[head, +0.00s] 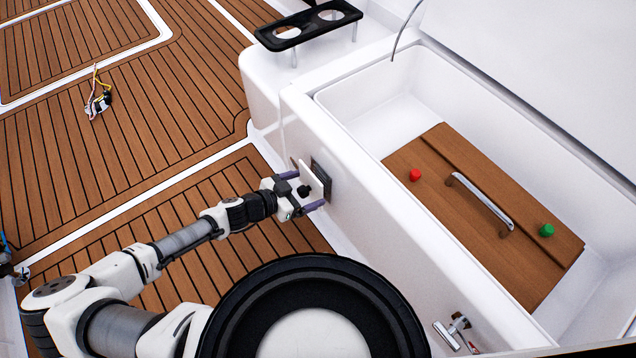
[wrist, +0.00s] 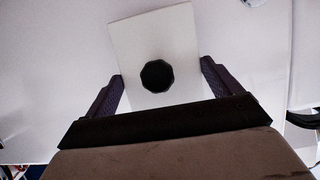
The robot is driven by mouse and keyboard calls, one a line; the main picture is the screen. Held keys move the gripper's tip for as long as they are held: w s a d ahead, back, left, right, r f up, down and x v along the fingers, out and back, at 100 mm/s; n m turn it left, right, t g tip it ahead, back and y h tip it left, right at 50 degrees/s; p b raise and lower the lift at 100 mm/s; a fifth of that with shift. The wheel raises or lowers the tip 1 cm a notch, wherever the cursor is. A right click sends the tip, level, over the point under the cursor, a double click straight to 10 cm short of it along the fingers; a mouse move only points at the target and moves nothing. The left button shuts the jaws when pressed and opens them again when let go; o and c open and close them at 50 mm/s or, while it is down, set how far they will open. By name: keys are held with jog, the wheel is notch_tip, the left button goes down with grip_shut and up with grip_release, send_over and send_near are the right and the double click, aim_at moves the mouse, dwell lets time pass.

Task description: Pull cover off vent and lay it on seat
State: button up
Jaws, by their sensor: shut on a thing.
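The white square cover (head: 309,177) with a black knob is at the side wall of the white bench, between the fingers of my gripper (head: 300,192). In the wrist view the cover (wrist: 130,42) is tilted a little, with its knob facing me and a finger at each side edge. My gripper (wrist: 160,85) is shut on the cover by its edges. The dark vent (head: 323,183) shows behind the cover on the white wall. The cover appears to stand a little off it; the exact gap is hard to tell. The cover hides part of the vent.
Right of the wall is a white recess with a brown wooden board (head: 450,215), bearing a chrome handle (head: 480,203), a red knob (head: 415,175) and a green knob (head: 546,230). A black cup holder (head: 308,25) stands behind. A small wired item (head: 98,102) lies on the open deck.

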jog(key=shift+s+a+p, duration=0.3)
jog(key=shift+s+a, duration=0.2)
jog(key=shift+a, duration=0.25)
jog(key=shift+s+a+p, duration=0.25)
jog(key=shift+s+a, duration=0.2)
jog(key=shift+a, duration=0.25)
jog(key=shift+s+a, duration=0.1)
jog(key=shift+a, duration=0.05)
jog(key=s+a+p, duration=0.2)
jog(key=s+a, duration=0.3)
jog(key=a, duration=0.2)
jog(key=shift+a, duration=0.15)
dwell(0.5)
